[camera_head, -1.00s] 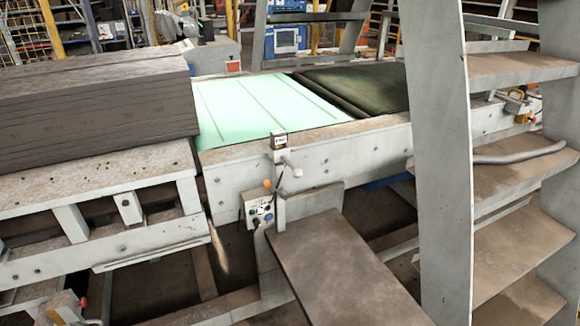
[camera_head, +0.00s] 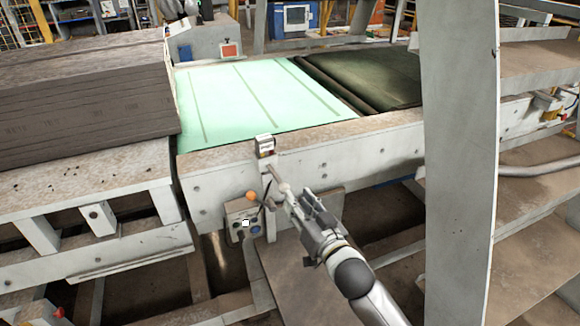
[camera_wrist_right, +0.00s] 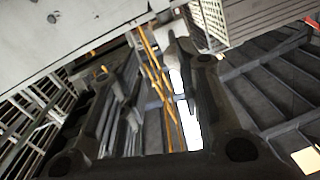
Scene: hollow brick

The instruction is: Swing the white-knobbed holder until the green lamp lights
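The holder's white knob (camera_head: 283,186) sticks out below a small grey box (camera_head: 265,146) on the front of the light metal frame. My right gripper (camera_head: 298,197) comes in from the lower right, with its fingertips close to the knob. I cannot tell whether they touch it. In the right wrist view the fingers (camera_wrist_right: 150,88) stand apart, with no knob clearly visible between them. A control box (camera_head: 245,220) with an orange knob, a blue button and a small white square sits just left and below. I cannot make out a lit green lamp. My left gripper is out of view.
A pale green panel (camera_head: 255,98) and a dark belt (camera_head: 365,75) lie behind the frame. A stack of brown slabs (camera_head: 85,95) stands at the left. A tall metal upright (camera_head: 458,160) with steps rises close on the right.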

